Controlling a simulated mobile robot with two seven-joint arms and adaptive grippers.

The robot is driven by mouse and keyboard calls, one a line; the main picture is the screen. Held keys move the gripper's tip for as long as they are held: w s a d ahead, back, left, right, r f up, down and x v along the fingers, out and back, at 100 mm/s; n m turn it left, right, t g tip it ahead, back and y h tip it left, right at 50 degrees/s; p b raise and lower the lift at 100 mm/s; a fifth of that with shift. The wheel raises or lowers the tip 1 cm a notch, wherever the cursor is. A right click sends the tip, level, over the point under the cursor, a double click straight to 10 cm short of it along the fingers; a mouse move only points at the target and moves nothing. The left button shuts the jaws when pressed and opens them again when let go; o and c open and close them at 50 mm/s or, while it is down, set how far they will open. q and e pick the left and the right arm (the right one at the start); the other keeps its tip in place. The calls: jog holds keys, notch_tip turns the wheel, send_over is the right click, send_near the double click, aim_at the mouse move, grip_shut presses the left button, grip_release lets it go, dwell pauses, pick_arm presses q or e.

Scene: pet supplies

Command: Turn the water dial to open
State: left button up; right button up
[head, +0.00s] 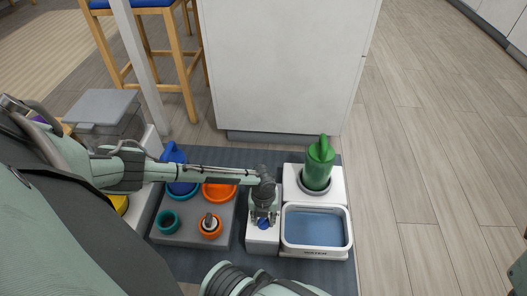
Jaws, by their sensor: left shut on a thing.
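A small blue dial (264,223) sits on a white block at the left of the water basin. My left gripper (264,216) points down over it and is shut on it; its fingers hide part of the dial, so its turn angle is hard to tell. The white basin (347,243) holds blue water and has dark lettering on its front edge. My right gripper is not in view.
A green watering can (319,165) stands in a grey ring on a white base behind the basin. A grey tray (188,235) at the left holds orange and teal bowls, with a blue jug (174,157) behind. A white cabinet (285,65) stands behind; open floor lies right.

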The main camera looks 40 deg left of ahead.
aim_at(264, 221)
pick_arm(q)
jog(key=shift+s+d, duration=0.1)
dwell(0.4)
jog(key=o, duration=1.2)
jog(key=shift+c, duration=0.2)
notch_tip(264, 221, up, 12)
